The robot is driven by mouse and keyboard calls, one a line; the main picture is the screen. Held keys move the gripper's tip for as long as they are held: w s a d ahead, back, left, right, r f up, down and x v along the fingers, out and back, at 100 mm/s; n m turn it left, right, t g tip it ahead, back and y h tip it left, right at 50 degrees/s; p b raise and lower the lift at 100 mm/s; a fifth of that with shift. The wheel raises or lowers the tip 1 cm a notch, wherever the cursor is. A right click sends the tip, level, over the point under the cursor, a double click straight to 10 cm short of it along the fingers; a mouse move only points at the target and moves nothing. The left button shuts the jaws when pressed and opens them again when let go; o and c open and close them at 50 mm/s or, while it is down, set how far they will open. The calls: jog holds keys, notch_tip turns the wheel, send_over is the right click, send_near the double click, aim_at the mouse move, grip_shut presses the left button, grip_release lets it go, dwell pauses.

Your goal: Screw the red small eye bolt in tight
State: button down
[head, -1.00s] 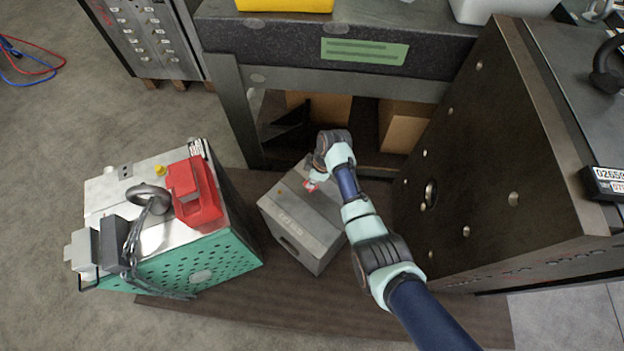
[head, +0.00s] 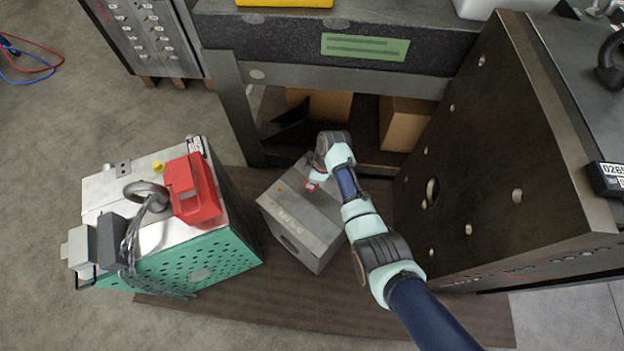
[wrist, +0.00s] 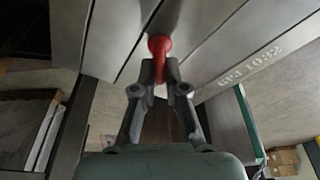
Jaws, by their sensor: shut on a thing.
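The red small eye bolt (wrist: 159,47) shows in the wrist view between my fingertips, at the top face of a grey steel mould block. My gripper (wrist: 159,75) is shut on it. In the head view the red of the eye bolt (head: 312,185) is a small patch beside my gripper (head: 314,180), over the back part of the grey block (head: 300,222). The bolt's thread is hidden, so I cannot tell how deep it sits.
A green and steel mould base (head: 215,255) with a red block (head: 193,190) and a large grey eye bolt (head: 146,193) stands at left. A tall dark mould plate (head: 480,170) stands close on the right. A granite-topped bench (head: 280,40) is behind.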

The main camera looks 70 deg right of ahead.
jog(key=shift+a+r+m+h+p, duration=0.1)
jog(key=shift+r+m+h+p, duration=0.2)
jog(key=shift+m+p, duration=0.7)
jog(key=m+p, duration=0.2)
jog(key=m, duration=0.1)
jog(key=shift+h, duration=0.3)
jog(key=shift+a+f+m+h+p, duration=0.1)
jog(key=shift+m+h+p, duration=0.2)
jog(key=shift+m+p, duration=0.4)
jog(key=m, duration=0.2)
jog(key=shift+f+m+g, duration=0.3)
jog(key=m+h+p, duration=0.1)
jog(key=m, duration=0.2)
jog(key=shift+m+g, duration=0.3)
jog(key=shift+m, duration=0.1)
jog(key=m+g, duration=0.1)
jog(key=m, duration=0.4)
jog(key=shift+a+f+h+b, duration=0.1)
jog(key=shift+f+h+b, duration=0.05)
jog(key=shift+h+b, duration=0.2)
